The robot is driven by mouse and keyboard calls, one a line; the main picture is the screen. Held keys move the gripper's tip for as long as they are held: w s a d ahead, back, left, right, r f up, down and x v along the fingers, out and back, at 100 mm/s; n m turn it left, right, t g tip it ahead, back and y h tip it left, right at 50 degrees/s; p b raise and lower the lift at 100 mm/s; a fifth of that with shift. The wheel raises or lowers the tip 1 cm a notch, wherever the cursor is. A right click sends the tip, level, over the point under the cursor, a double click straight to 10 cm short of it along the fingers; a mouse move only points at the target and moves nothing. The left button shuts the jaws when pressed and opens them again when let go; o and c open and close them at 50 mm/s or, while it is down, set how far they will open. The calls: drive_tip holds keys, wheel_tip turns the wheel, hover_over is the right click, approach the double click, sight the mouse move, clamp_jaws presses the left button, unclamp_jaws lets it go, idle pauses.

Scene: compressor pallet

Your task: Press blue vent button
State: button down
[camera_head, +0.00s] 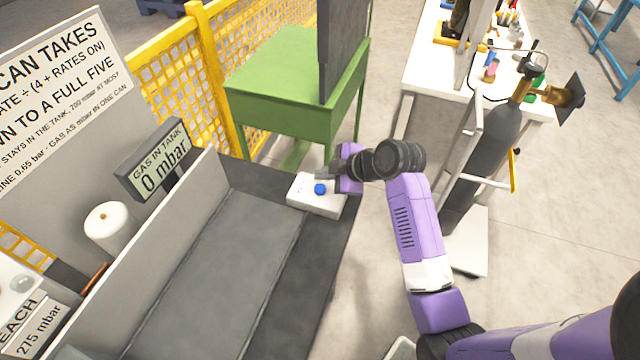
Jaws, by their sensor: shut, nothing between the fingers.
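The blue vent button (320,188) sits on top of a white box (305,197) at the far right corner of the dark bench. My gripper (322,172) is shut and empty. In this view its tip shows just behind and above the blue button, over the back of the white box. I cannot tell how high it is above the box or whether it touches anything. The button's top is visible and not covered by the fingers. A display reading "GAS IN TANK 0 mbar" (158,165) stands at the bench's left.
A low grey wall (175,255) runs along the bench, with a white cylinder (107,227) behind it. A green table (275,85) and yellow mesh fence (190,70) stand behind. A gas cylinder on a trolley (490,150) stands right of my arm. The grey bench top (225,270) is clear.

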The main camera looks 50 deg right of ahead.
sight(323, 190)
drive_tip(key=shift+r+p, duration=0.95)
drive_tip(key=shift+r, duration=0.6)
